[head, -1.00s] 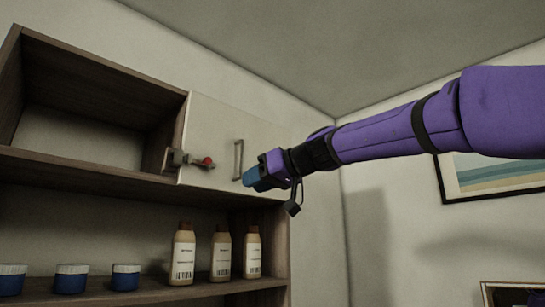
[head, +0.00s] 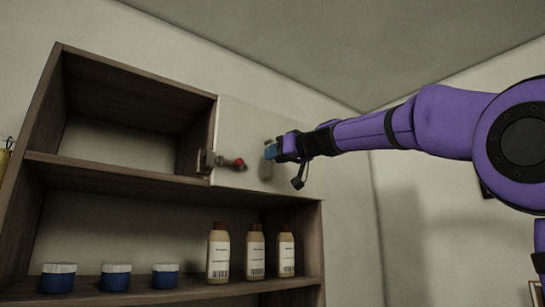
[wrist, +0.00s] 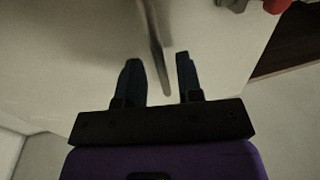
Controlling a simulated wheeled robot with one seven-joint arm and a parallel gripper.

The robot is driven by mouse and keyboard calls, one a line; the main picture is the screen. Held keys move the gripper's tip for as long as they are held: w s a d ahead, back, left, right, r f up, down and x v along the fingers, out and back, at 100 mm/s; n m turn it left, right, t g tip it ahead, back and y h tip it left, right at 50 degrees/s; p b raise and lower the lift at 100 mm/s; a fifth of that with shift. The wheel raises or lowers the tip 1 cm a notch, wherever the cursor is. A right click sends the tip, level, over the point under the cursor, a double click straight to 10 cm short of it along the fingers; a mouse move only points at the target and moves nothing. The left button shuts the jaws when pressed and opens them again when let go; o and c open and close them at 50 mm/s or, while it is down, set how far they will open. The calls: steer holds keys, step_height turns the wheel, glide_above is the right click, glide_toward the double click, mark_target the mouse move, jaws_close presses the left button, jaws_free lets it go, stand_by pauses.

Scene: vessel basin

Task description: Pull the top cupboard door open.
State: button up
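The top cupboard door (head: 240,127) is a pale panel right of an open compartment, and it looks closed. Its grey bar handle (wrist: 153,45) shows in the wrist view, its lower end between my fingertips. In the head view my gripper largely hides the handle. My gripper (head: 270,151) is at the door front; in the wrist view (wrist: 160,75) its two dark fingers are apart, one on each side of the bar, with gaps visible. A metal latch (head: 209,161) with a red knob (head: 239,164) sits at the door's left edge. I cannot tell whether it is fastened.
The dark wood shelf (head: 150,292) below holds several items: blue jars with white lids (head: 115,277) and tan bottles (head: 219,252). The compartment left of the door is empty. A bare wall (head: 350,200) stands to the right, and space before the door looks clear.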

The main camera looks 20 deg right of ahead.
steer(key=shift+x, duration=0.85)
steer(key=shift+s, duration=0.1)
steer(key=shift+c, duration=0.2)
jaws_close()
